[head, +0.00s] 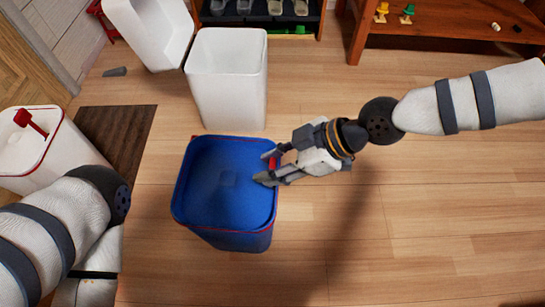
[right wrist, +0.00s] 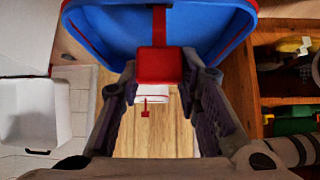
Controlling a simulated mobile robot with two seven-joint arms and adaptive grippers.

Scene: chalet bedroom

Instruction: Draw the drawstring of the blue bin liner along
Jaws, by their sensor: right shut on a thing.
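The blue bin liner (head: 222,190) lines an open bin in the middle of the head view, with a thin red drawstring (head: 240,135) around its rim. In the right wrist view the blue liner (right wrist: 105,30) fills the top, and a red strip runs down it to a red tab (right wrist: 159,66). My right gripper (head: 265,168) is at the bin's right rim. In the right wrist view its fingers (right wrist: 159,88) are shut on the red tab. The fingers hide the rim behind them in the head view. My left arm enters at lower left; its gripper is out of frame.
A white bin (head: 228,95) stands just behind the blue one. A white container (head: 150,30) is further back. A white bin with a red-edged top (head: 40,165) and red tab stands at left by a dark mat (head: 118,140). A wooden shelf (head: 440,50) is back right. Floor at right is clear.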

